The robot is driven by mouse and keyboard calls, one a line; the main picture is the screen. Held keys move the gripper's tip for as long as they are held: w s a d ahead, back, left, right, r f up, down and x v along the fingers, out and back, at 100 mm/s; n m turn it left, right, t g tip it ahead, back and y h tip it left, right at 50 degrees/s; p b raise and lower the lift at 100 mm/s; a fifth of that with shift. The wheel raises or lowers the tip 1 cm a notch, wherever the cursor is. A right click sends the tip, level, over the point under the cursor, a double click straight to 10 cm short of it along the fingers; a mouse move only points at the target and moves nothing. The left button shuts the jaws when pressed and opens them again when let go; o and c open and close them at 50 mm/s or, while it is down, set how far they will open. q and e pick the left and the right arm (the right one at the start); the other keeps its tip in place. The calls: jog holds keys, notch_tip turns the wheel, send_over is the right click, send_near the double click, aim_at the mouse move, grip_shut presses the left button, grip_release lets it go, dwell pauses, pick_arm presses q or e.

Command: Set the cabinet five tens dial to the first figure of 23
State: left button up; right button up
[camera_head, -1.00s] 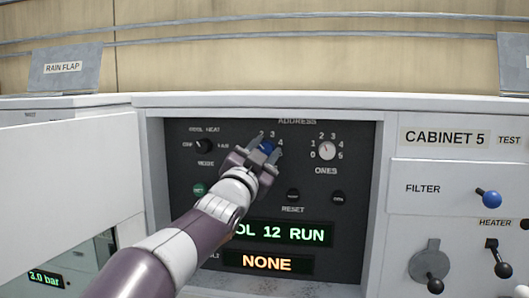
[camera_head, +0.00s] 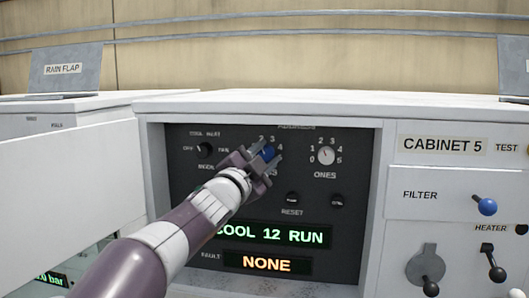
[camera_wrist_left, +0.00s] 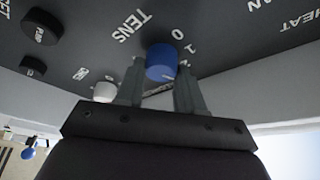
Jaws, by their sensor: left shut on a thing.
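My left gripper (camera_head: 266,153) is shut on this dial, one finger on each side. Both fingers also show in the left wrist view (camera_wrist_left: 160,75). I cannot clearly read which figure the dial points to. My right gripper is not in view.
The white ones dial (camera_head: 326,156) is to the right of the tens dial. The black mode dial (camera_head: 205,149) is to the left. The displays read COOL 12 RUN (camera_head: 270,234) and NONE (camera_head: 266,264). An open white door (camera_head: 70,180) stands at the left.

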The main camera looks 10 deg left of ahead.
pick_arm(q)
jog(key=shift+a+r, duration=0.1)
jog(key=o, duration=1)
jog(key=shift+o, duration=0.2)
jog(key=shift+w+a, duration=0.2)
jog(key=shift+s+f, duration=0.2)
jog(key=shift+s, duration=0.05)
jog(key=b+v, duration=0.4)
jog(key=v, duration=0.8)
jog(key=shift+b, duration=0.4)
jog(key=shift+a+r, duration=0.1)
